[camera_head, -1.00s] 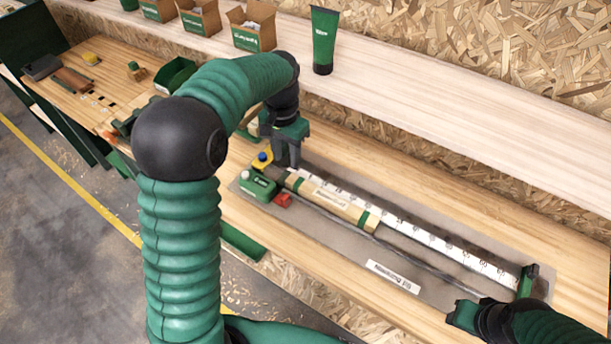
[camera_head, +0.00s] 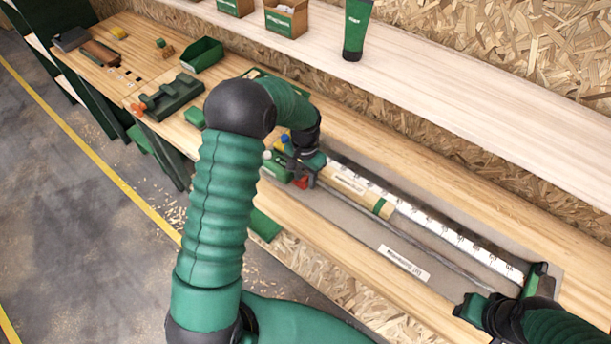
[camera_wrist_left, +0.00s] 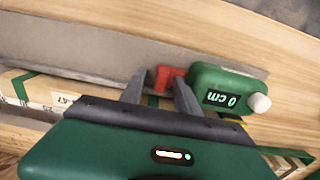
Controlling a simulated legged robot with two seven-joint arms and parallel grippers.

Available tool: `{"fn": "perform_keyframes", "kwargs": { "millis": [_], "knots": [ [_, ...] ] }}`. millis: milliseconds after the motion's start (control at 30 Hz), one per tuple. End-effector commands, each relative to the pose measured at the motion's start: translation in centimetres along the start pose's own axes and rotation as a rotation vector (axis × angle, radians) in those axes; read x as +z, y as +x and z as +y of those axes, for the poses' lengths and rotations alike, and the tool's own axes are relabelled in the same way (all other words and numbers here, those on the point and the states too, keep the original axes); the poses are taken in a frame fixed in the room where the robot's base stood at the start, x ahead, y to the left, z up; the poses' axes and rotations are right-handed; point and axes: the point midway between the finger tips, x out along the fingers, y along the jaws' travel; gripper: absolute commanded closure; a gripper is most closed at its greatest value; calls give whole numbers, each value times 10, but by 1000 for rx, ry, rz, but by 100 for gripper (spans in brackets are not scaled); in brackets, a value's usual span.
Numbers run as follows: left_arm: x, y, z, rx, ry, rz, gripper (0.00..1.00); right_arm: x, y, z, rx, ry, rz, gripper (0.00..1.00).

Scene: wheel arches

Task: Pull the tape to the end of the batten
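The green tape case (camera_wrist_left: 215,85) reads "0 cm" in the left wrist view; in the head view, the case (camera_head: 274,166) sits at the left end of the work mat. Its red tab (camera_wrist_left: 164,77) shows between the fingers of my left gripper (camera_wrist_left: 158,88), with the fingers apart; firm contact is not clear. In the head view, the left gripper (camera_head: 305,170) is low beside the case and the wooden batten (camera_head: 352,186). The batten has green bands and lies along a white scale (camera_head: 435,222). My right gripper (camera_head: 490,307) is at the lower right; its fingertips are unclear.
A dark rod (camera_head: 400,241) runs along the mat beside the batten. A green upright stop (camera_head: 536,278) stands at the scale's far end. A shelf (camera_head: 440,80) behind holds a green tube (camera_head: 356,30) and boxes. A green tray (camera_head: 202,54) stands left. A label plate (camera_head: 404,262) lies in front.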

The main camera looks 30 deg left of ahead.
Motion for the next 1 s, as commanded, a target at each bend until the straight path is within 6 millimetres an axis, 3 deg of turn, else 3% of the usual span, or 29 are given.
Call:
{"fn": "perform_keyframes", "kwargs": {
  "millis": [167, 433, 1000],
  "knots": [
    [-1, 0, 0, 0, 0, -1, 64, 0, 0, 0, 0, 0, 0, 64],
    [0, 0, 0, -1, 0, 0, 100, 0, 0, 0, 0, 0, 0, 64],
    [0, -2, -1, -1, 0, 1, 100, 0, 0, 0, 0, 0, 0, 64]
  ]
}}
